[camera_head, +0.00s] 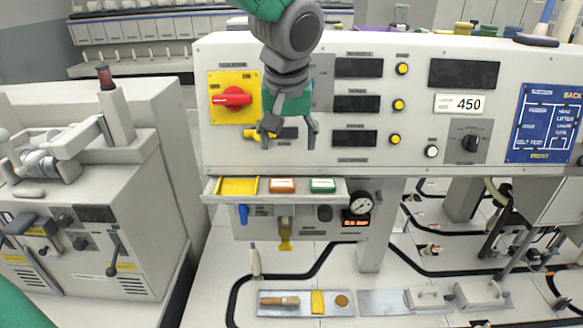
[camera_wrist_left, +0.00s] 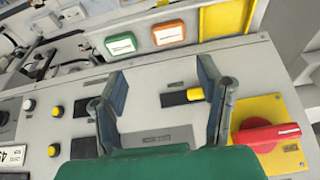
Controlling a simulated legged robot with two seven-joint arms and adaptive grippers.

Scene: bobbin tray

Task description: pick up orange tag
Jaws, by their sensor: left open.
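The orange tag (camera_head: 282,186) lies on the narrow tray (camera_head: 260,197) along the front of the machine panel, between a yellow piece and a green tag (camera_head: 323,185). In the left wrist view the orange tag (camera_wrist_left: 169,33) shows whole, beyond the fingertips, with the green tag to its left. My left gripper (camera_head: 289,138) hangs in front of the panel, above the tray in the picture and apart from the tag. Its two fingers are spread with nothing between them, as the left wrist view (camera_wrist_left: 162,72) also shows. My right gripper is not in view.
A yellow plate with a red rotary switch (camera_head: 232,97) is left of the gripper. A yellow piece (camera_head: 237,186) fills the tray's left end. A gauge (camera_head: 360,203) sits below the tray's right end. A lower metal tray (camera_head: 275,309) holds small items.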

